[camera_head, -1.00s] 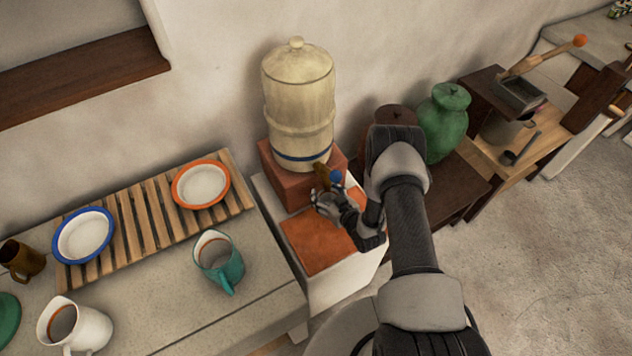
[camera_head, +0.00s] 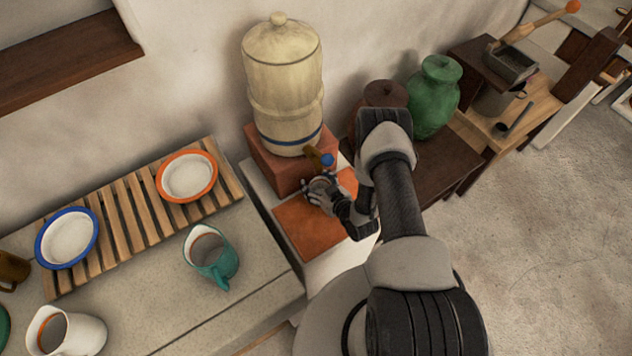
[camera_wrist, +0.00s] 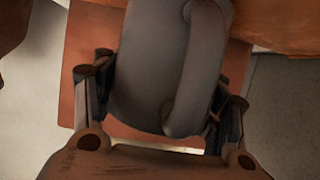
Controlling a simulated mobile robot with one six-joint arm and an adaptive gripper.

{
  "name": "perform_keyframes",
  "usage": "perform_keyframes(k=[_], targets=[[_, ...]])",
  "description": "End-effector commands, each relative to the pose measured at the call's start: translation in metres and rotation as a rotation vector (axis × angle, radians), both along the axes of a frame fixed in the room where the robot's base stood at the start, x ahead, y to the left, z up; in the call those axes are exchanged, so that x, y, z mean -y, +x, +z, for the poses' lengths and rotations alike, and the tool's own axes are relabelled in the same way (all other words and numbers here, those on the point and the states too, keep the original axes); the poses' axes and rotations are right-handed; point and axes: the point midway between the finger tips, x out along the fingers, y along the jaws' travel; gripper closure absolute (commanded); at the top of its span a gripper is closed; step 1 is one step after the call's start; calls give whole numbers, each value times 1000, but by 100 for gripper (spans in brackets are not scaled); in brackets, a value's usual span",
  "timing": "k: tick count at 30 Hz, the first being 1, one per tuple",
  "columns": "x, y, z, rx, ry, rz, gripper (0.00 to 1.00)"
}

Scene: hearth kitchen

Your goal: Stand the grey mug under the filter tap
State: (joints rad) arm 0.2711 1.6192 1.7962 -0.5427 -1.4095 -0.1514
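The grey mug (camera_wrist: 150,75) fills the middle of the wrist view, its handle facing the camera. My gripper (camera_wrist: 160,100) has a finger on each side of it and appears shut on it. In the head view my gripper (camera_head: 324,191) is just below and in front of the filter tap (camera_head: 316,156), which has a blue knob. The mug is small and mostly hidden by the fingers there. The cream water filter (camera_head: 284,95) stands on a terracotta block (camera_head: 278,170). I cannot tell whether the mug touches the orange tiled surface (camera_head: 305,228) below.
A teal mug (camera_head: 211,255) and a white jug (camera_head: 75,333) stand on the left counter. A slatted rack (camera_head: 130,220) holds two rimmed bowls. A brown lidded pot (camera_head: 385,94) and a green jar (camera_head: 434,98) stand close on the right.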

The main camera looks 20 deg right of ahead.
Motion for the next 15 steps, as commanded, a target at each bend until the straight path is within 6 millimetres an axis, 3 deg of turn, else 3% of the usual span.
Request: perform_keyframes(k=[7, 15], targets=[[0, 0, 0, 0, 0, 0, 19], [0, 0, 0, 0, 0, 0, 19]])
